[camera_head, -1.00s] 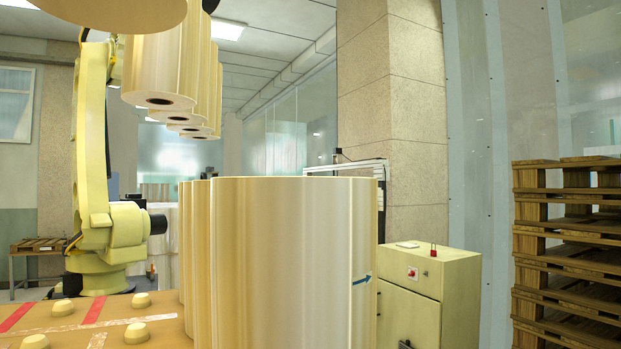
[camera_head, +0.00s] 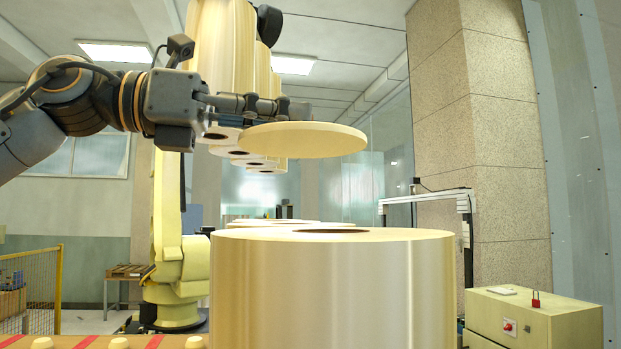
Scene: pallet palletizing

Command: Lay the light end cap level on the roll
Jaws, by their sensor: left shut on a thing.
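The light end cap (camera_head: 303,139) is a thin, pale round disc. The roll (camera_head: 333,290) is a large, pale upright cylinder in the front middle. The dark core hole shows in its top face, which is seen almost edge-on. My right gripper is not in view.
More roll tops (camera_head: 262,224) stand behind the front roll. A yellow robot arm (camera_head: 180,262) stands behind on the left, with several rolls (camera_head: 222,60) hanging above. A cream control cabinet (camera_head: 533,322) stands at right. A yellow fence (camera_head: 32,290) is at far left.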

